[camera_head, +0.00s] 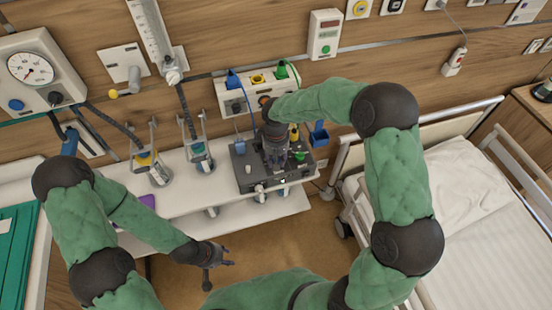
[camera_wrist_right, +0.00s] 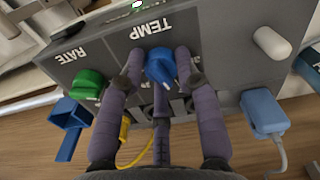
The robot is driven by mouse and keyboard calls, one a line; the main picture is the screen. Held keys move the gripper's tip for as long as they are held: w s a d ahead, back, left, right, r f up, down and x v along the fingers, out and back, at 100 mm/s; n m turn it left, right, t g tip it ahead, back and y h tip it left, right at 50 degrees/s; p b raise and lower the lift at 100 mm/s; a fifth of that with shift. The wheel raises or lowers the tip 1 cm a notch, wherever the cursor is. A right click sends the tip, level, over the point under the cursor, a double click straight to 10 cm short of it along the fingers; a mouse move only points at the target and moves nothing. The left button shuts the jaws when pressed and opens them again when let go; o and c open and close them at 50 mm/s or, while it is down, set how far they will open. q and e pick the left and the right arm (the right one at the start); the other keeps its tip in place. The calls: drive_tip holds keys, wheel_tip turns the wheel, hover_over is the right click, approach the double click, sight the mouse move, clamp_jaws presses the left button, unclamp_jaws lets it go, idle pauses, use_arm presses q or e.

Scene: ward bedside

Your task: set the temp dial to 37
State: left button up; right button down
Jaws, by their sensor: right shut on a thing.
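The dark grey device (camera_head: 247,182) stands on the white shelf, seen from above in the head view. In the right wrist view its panel (camera_wrist_right: 100,62) shows upside down, with the TEMP and RATE labels. The blue temp dial (camera_wrist_right: 160,66) is under the TEMP label. My right gripper (camera_wrist_right: 157,75) is shut on it, with fingers on both sides; they hide most of the scale, so I cannot read the setting. In the head view my right gripper (camera_head: 277,158) reaches down over the device. My left gripper (camera_head: 222,262) is open and empty, in front of the shelf.
A green dial (camera_wrist_right: 88,84) sits beside the temp dial, under RATE. A white knob (camera_wrist_right: 273,43) and a pale blue plug (camera_wrist_right: 263,112) are on its other side. The bed (camera_head: 480,235) stands to the right. The floor (camera_head: 180,285) near my left gripper is clear.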

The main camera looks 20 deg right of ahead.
drive_tip(key=shift+s+f, duration=0.15)
drive_tip(key=shift+s, duration=0.05)
drive_tip(key=c, duration=0.9)
unclamp_jaws()
drive_tip(key=shift+w, duration=0.1)
drive_tip(key=shift+r, duration=0.4)
wheel_tip(320, 180, up, 11)
drive_tip(key=shift+r, duration=0.2)
drive_tip(key=shift+f, duration=0.1)
